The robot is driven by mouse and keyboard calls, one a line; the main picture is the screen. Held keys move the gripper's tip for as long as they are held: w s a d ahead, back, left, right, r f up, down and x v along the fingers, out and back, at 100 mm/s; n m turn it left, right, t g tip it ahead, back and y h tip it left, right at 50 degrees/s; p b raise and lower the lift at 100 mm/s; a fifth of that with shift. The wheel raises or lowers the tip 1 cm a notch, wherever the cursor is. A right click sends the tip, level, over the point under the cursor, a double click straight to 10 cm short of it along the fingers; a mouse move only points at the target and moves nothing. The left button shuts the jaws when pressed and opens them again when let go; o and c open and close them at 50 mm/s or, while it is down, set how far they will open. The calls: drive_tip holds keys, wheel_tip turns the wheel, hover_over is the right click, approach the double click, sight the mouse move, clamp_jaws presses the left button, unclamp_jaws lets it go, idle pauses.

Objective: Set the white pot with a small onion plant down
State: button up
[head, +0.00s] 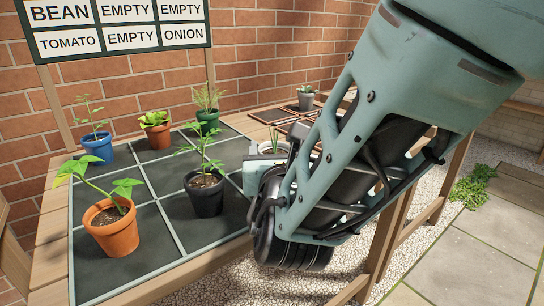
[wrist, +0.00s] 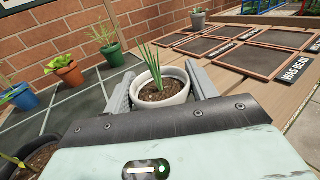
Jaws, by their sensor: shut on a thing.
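The white pot (wrist: 162,114) holds a small onion plant (wrist: 156,68) with thin upright green leaves in dark soil. My gripper (wrist: 160,90) is shut on it, one grey finger on each side, and the pot looks upright. In the head view my gripper (head: 262,168) is by the right side of the dark six-cell mat (head: 128,270), and my arm hides most of the pot. I cannot tell whether its base touches anything. The sign (head: 120,28) reads BEAN, EMPTY, EMPTY above TOMATO, EMPTY, ONION.
The mat holds a blue pot (head: 97,150), an orange pot (head: 158,136), a green pot (head: 207,123), a terracotta pot (head: 112,236) and a black pot (head: 205,200) close left of my gripper. Copper-framed squares (wrist: 240,60), a "WAS BEAN" label and a grey pot (wrist: 198,22) lie beyond.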

drive_tip(key=shift+f, duration=0.35)
drive_tip(key=shift+f, duration=0.2)
drive_tip(key=o, duration=1)
drive_tip(key=shift+o, duration=0.2)
drive_tip(key=shift+r, duration=0.15)
